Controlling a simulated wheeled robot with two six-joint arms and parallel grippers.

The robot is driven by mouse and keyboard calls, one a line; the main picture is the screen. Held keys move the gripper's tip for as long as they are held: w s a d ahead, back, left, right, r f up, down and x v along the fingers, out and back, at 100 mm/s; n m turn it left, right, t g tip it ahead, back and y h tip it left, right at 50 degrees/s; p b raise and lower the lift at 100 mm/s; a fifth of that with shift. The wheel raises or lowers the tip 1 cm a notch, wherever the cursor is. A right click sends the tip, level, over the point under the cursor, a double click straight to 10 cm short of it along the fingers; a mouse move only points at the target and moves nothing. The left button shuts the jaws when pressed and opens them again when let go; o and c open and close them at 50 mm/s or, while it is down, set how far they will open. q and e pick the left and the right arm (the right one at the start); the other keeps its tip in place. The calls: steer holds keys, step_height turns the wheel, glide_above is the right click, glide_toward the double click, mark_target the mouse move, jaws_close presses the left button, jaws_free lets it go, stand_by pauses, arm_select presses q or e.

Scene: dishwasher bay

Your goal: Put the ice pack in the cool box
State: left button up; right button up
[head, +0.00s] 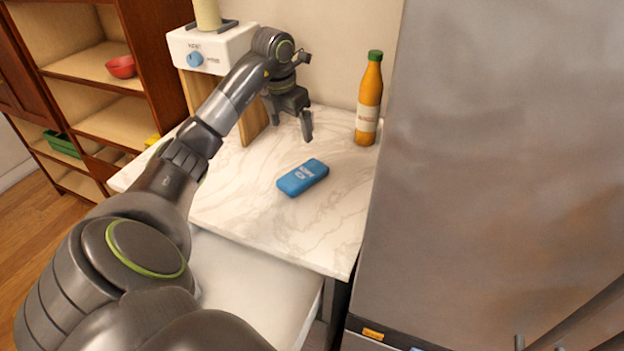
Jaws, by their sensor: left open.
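A blue ice pack (303,177) lies flat on the white marble-patterned counter (330,225), with nothing touching it. My left gripper (291,129) is open and empty. It hangs over the back of the counter, behind the ice pack and apart from it, with the fingers pointing down. I cannot make out a cool box in this view. My right gripper is not in view.
An orange bottle (369,105) with a green cap stands at the counter's back right, beside a large steel fridge (490,170). A white appliance (213,50) stands at the back left. Wooden shelves (95,65) hold a red bowl (121,67). The counter's front is clear.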

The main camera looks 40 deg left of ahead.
arm_select(q)
steer(key=b, duration=1)
glide_above(303, 173)
steer(key=s, duration=0.2)
steer(key=shift+m, duration=0.4)
step_height(303, 173, down, 10)
steer(key=shift+w+r, duration=0.1)
steer(key=shift+f+p, duration=0.3)
steer(key=shift+p, duration=0.05)
steer(key=f, duration=0.2)
steer(key=w+f+p, duration=0.1)
steer(key=f, duration=0.1)
steer(key=f+p, duration=0.1)
steer(key=f, duration=0.1)
steer(key=shift+w, duration=0.3)
steer(key=shift+f, duration=0.25)
steer(key=c, duration=1.3)
step_height(303, 173, up, 7)
steer(key=shift+w+f+b, duration=0.1)
steer(key=shift+b, duration=0.8)
step_height(303, 173, up, 3)
steer(key=shift+r+p, duration=0.2)
steer(key=shift+p, duration=0.8)
